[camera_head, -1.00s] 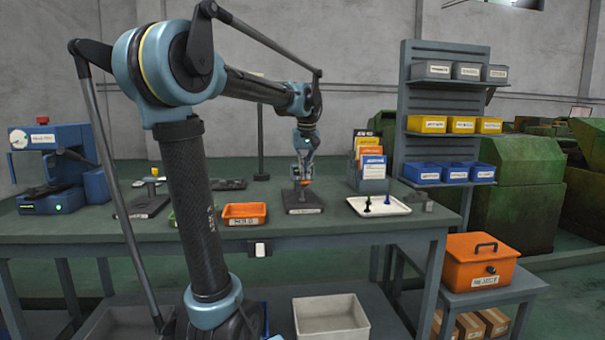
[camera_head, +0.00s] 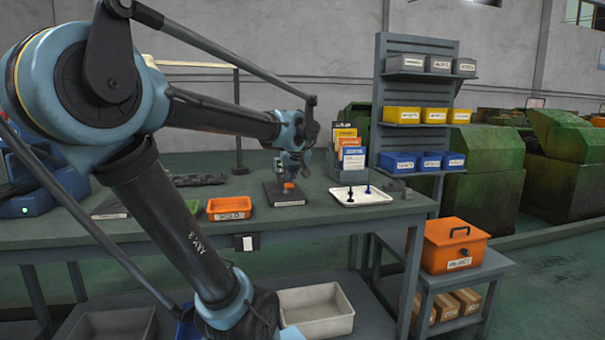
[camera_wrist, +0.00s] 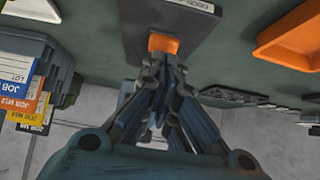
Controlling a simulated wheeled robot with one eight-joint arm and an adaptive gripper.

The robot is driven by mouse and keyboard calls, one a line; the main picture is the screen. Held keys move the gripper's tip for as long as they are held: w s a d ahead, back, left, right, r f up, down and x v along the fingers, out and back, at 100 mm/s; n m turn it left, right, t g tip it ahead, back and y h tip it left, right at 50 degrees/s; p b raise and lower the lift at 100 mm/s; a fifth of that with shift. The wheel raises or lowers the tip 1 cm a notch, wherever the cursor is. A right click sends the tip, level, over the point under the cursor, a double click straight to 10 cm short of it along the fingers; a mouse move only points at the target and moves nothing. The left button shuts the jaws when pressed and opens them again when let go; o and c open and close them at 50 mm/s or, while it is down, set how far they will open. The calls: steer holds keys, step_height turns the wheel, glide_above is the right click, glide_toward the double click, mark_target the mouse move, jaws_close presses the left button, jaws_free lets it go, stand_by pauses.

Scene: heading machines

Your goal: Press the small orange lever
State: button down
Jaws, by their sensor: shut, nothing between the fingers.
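The small orange lever (camera_wrist: 163,44) sits on a dark plate (camera_wrist: 190,20) with a white label, on the bench. In the head view the lever (camera_head: 289,186) shows as a small orange spot on the dark plate (camera_head: 286,199), just under my gripper. My gripper (camera_wrist: 160,60) is shut and empty, with its fingertips right at the lever's edge in the wrist view. In the head view my gripper (camera_head: 291,172) points down over the plate. I cannot tell whether the fingertips touch the lever or how far it is pressed.
An orange tray (camera_head: 229,208) lies left of the plate. A white tray (camera_head: 345,201) with small dark pieces lies to the right. A card holder (camera_head: 348,160) stands behind it. A shelf rack (camera_head: 418,90) with bins stands at the back right.

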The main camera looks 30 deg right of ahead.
steer(key=shift+w, duration=0.25)
steer(key=shift+w+d+r, duration=0.3)
steer(key=shift+w+r, duration=0.05)
steer(key=shift+w, duration=0.2)
